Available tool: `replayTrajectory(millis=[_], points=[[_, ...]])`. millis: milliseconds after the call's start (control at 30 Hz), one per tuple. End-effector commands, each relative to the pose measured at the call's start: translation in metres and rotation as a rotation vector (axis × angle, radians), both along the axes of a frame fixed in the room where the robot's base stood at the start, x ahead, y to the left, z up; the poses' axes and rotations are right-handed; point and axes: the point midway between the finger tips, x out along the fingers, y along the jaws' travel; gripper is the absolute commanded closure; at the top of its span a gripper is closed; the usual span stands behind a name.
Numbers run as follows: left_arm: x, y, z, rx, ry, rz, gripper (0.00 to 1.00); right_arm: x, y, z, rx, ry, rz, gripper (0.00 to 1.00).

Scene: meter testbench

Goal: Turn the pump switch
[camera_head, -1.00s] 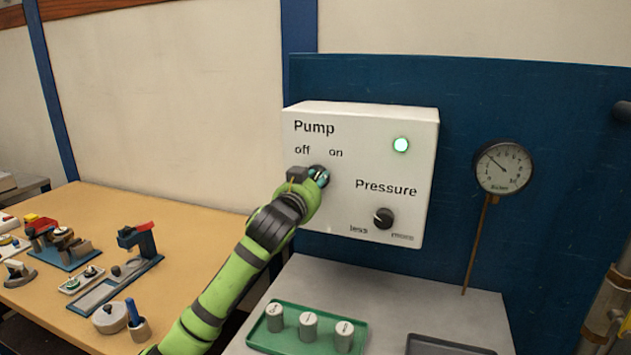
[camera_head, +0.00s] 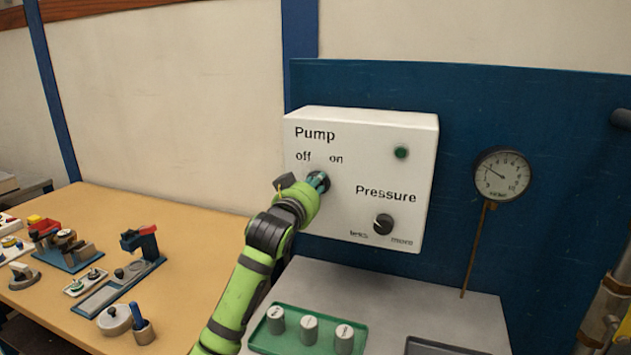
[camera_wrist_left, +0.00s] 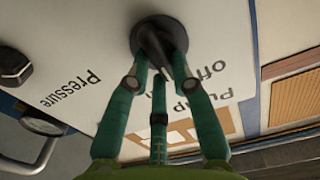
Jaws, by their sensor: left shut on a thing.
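The pump switch (camera_wrist_left: 158,38) is a black knob on the white control box (camera_head: 370,150), under the words "Pump", "off" and "on". My left gripper (camera_head: 318,182) is at the switch, its fingers shut on it. In the left wrist view the fingers of my left gripper (camera_wrist_left: 158,75) close around the knob, which partly hides the lettering. In the head view the gripper covers most of the knob. The round pump lamp (camera_head: 401,153) on the box is dark green and unlit. My right gripper is not in view.
A pressure knob (camera_head: 383,224) sits lower right on the box. A gauge (camera_head: 502,175) on a thin pipe stands right of it. A green tray (camera_head: 268,342) with three weights lies below. A wooden table (camera_head: 190,215) with several tools is at the left.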

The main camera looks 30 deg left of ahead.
Motion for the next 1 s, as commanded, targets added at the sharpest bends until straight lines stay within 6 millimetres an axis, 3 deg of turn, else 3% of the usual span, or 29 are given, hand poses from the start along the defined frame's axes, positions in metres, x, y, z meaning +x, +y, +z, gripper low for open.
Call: replayTrajectory(millis=[500, 1000], points=[[-0.001, 0.004, 0.003, -0.422, -0.098, -0.001, 1.00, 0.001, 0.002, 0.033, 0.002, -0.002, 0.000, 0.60], [-0.001, 0.006, 0.001, -0.564, -0.134, 0.000, 1.00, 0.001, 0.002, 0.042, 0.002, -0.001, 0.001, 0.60]])
